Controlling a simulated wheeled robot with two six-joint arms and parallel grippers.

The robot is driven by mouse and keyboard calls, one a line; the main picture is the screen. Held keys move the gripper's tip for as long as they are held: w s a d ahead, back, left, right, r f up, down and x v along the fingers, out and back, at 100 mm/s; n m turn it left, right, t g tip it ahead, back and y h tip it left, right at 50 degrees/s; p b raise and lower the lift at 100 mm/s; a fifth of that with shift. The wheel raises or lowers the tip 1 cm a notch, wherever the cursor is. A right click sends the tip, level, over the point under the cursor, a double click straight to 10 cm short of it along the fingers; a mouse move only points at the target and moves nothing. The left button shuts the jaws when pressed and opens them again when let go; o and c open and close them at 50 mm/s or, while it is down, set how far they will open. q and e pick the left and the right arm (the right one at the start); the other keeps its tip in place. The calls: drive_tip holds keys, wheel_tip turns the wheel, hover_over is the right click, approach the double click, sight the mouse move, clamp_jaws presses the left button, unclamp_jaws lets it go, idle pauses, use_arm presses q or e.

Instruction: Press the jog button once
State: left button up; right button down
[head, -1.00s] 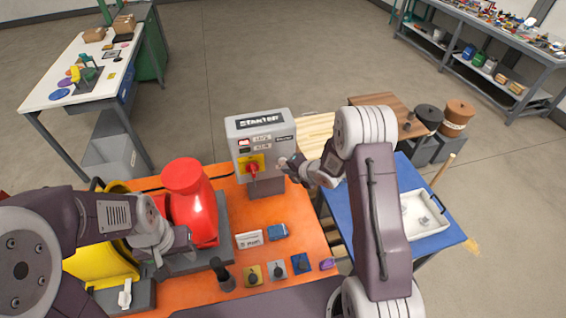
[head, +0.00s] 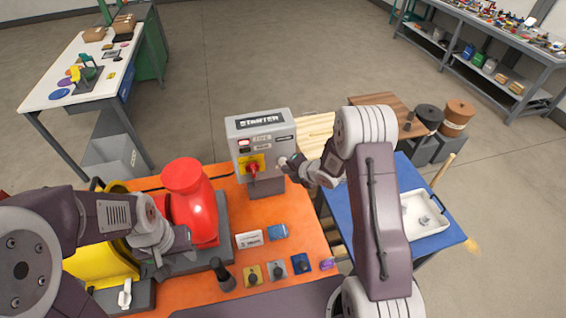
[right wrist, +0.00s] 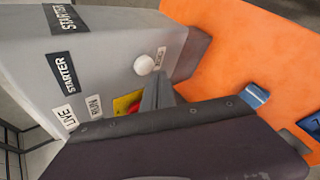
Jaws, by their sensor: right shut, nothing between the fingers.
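The grey starter box (head: 262,140) stands at the back of the orange skid, with a red knob on a yellow plate (head: 254,168). In the right wrist view a round white button (right wrist: 143,65) sticks out of the box face beside a small label too blurred to read. My right gripper (head: 288,163) is at the right part of the box face, shut and empty. In the right wrist view its fingers (right wrist: 158,90) end close beside the button; I cannot tell whether they touch it. My left gripper (head: 185,242) is by the red pump, its fingers unclear.
A red pump casing (head: 190,205) and a yellow guard (head: 100,262) stand left of the box. Several small coloured blocks (head: 277,270) lie along the skid's front. A blue table (head: 440,243) with a white tray (head: 424,220) stands at the right.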

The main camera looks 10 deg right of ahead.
drive_tip(key=shift+w, duration=0.1)
idle(0.7)
drive_tip(key=shift+w, duration=0.35)
drive_tip(key=shift+w, duration=0.45)
idle(0.8)
drive_tip(key=shift+s, duration=0.1)
drive_tip(key=shift+s+b, duration=0.7)
drive_tip(key=shift+s, duration=0.05)
